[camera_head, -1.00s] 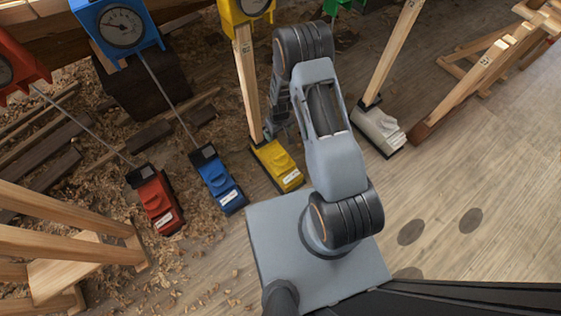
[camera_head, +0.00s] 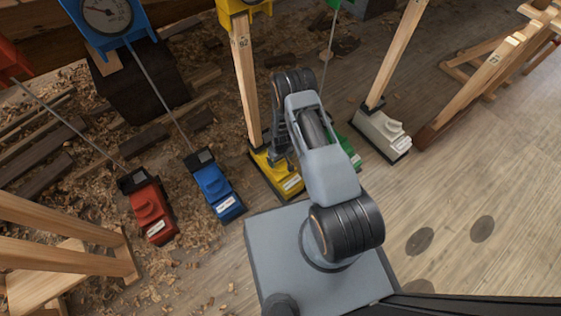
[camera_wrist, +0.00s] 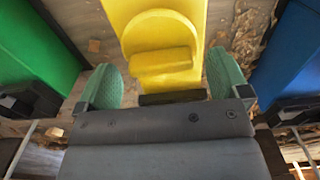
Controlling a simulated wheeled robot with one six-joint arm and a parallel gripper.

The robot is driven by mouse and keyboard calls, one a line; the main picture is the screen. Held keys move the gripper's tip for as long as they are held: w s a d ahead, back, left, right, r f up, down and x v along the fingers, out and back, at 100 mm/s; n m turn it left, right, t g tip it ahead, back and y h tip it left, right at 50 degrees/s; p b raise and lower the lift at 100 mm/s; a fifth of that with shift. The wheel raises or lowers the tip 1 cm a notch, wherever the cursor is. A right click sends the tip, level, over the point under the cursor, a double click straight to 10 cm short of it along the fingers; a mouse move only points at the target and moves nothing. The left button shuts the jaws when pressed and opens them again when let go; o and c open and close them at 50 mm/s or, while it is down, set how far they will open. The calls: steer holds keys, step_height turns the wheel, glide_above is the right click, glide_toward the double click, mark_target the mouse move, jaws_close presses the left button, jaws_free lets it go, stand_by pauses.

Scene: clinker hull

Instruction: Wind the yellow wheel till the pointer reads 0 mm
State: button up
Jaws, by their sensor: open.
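The yellow unit (camera_head: 288,184) stands on the floor at mid-picture in the head view, partly hidden by my arm. Its yellow wheel (camera_wrist: 160,36), a round knob with a raised bar, shows at the top middle of the wrist view. My gripper (camera_wrist: 163,68) is open, with one green-padded finger on each side just below the wheel's bar. Nothing is seen between the fingers but the yellow unit; I cannot tell whether they touch it. The yellow gauge housing (camera_head: 243,8) is cut off at the top of the head view, so its pointer cannot be read.
Similar units stand nearby: blue (camera_head: 217,190), red (camera_head: 152,212), green (camera_head: 349,152) and white (camera_head: 382,132). A wooden post (camera_head: 244,80) rises behind the yellow unit. A blue dial (camera_head: 106,16) is at upper left. Wooden trestles stand left and right.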

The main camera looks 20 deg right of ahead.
steer(key=shift+f, duration=0.7)
steer(key=c, duration=0.9)
steer(key=shift+c, duration=0.2)
steer(key=shift+m, duration=0.3)
steer(key=m+b, duration=0.1)
steer(key=m, duration=0.4)
steer(key=shift+m, duration=0.3)
steer(key=m+b, duration=0.1)
steer(key=m, duration=0.5)
steer(key=shift+m, duration=0.3)
